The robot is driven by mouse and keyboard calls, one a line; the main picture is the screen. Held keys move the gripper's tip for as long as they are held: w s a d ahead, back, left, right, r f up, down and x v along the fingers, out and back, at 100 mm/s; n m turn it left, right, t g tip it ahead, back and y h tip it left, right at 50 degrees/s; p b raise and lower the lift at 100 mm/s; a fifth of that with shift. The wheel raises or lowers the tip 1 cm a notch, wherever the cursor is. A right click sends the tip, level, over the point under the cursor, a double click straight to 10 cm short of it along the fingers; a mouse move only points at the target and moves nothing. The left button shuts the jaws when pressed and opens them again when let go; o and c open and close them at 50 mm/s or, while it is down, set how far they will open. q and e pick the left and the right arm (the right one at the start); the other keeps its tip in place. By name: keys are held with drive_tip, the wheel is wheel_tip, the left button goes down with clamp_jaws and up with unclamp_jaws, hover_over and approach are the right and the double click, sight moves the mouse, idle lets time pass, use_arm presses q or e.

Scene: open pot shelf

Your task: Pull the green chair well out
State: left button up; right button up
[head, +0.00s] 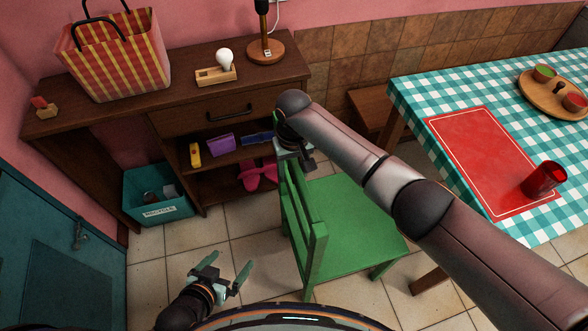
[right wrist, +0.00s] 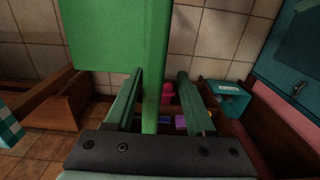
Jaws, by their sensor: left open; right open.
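The green chair (head: 345,215) stands on the tiled floor, its backrest towards the left and its seat reaching towards the checked table. My right gripper (head: 293,160) is at the far top end of the backrest, partly hidden by my right arm. In the right wrist view, my right gripper (right wrist: 160,95) is open, and a green upright of the chair (right wrist: 154,60) shows between its two fingers. I cannot tell whether either finger touches it. My left gripper (head: 225,275) is open and empty, low at the front, left of the chair.
The table (head: 405,88) with a checked cloth, red mat (head: 470,150) and red cup (head: 543,180) stands to the right. A wooden desk (head: 190,90) with shelves stands behind left, with a teal recycling bin (head: 150,212) beside it. Floor left of the chair is clear.

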drive_tip(key=shift+d, duration=0.15)
drive_tip(key=shift+r, duration=0.35)
wheel_tip(320, 180, up, 12)
drive_tip(key=shift+p, duration=0.35)
drive_tip(key=shift+s+f, duration=0.1)
drive_tip(key=shift+f, duration=0.05)
